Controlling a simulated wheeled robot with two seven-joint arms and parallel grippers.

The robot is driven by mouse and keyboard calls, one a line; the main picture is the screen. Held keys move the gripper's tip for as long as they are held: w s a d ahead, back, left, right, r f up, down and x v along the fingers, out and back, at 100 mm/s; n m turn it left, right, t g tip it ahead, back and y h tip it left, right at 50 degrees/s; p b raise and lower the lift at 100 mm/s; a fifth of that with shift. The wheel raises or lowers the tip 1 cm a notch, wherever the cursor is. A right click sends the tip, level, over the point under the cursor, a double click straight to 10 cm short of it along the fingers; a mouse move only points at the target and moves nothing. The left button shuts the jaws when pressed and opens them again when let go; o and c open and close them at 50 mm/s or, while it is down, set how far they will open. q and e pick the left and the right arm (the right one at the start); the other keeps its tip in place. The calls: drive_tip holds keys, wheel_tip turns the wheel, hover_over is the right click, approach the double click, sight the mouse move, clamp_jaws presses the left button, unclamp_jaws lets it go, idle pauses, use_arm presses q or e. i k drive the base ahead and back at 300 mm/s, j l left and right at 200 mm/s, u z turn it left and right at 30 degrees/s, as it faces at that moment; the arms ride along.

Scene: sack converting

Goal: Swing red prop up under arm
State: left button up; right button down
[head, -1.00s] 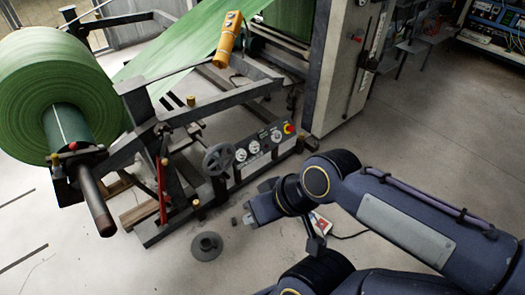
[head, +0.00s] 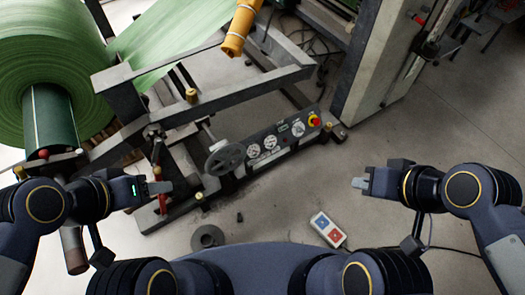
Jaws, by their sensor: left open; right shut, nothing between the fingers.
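The red prop (head: 162,205) is a thin bar hanging roughly upright below the grey arm (head: 112,153) of the unwind stand, at left in the head view. My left gripper (head: 161,187) is open and overlaps the middle of the prop in the picture. I cannot tell whether it touches the prop, and part of the prop is hidden behind it. My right gripper (head: 357,183) is shut and empty, over the floor to the right of the control panel, pointing left.
A big green roll (head: 45,55) sits on the stand at left. A panel (head: 268,143) with gauges and a red button is at centre, beside a handwheel (head: 225,158). A pendant (head: 328,228) and a dark round base (head: 207,237) lie on the floor. Floor between my grippers is mostly free.

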sight(162, 198)
drive_tip(key=k, duration=1.25)
